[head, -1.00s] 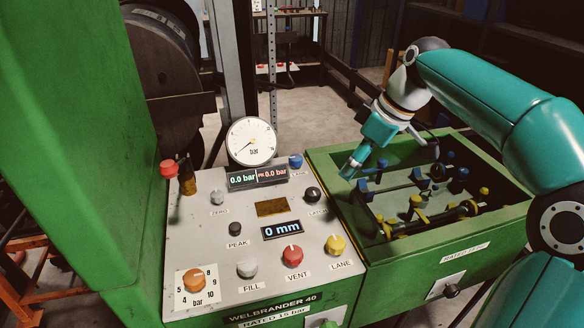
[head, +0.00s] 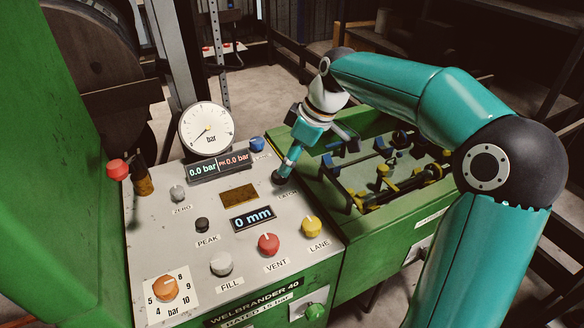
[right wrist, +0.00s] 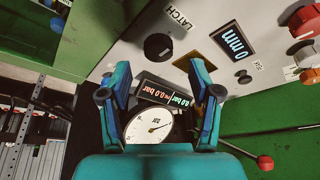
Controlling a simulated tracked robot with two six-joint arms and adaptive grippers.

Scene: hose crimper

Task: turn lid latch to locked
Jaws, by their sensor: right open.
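The black latch knob (head: 278,179) sits near the upper right of the grey control panel (head: 205,240), partly hidden by my right gripper (head: 288,165). In the right wrist view, the knob (right wrist: 158,46) shows whole beside its "LATCH" label (right wrist: 180,17). My right gripper (right wrist: 159,70) is open there, with nothing between its fingers, and the knob appears ahead of the gap between the fingertips. I see no finger touching the knob in that view. Any pointer mark on the knob is too small to read. My left gripper is not in view.
The blue knob (head: 257,144) is just behind the latch knob. The pressure gauge (head: 207,129) and bar displays (head: 219,166) stand to the left. The yellow lane knob (head: 311,226) is nearer the front. A green open box (head: 345,205) with fittings adjoins on the right.

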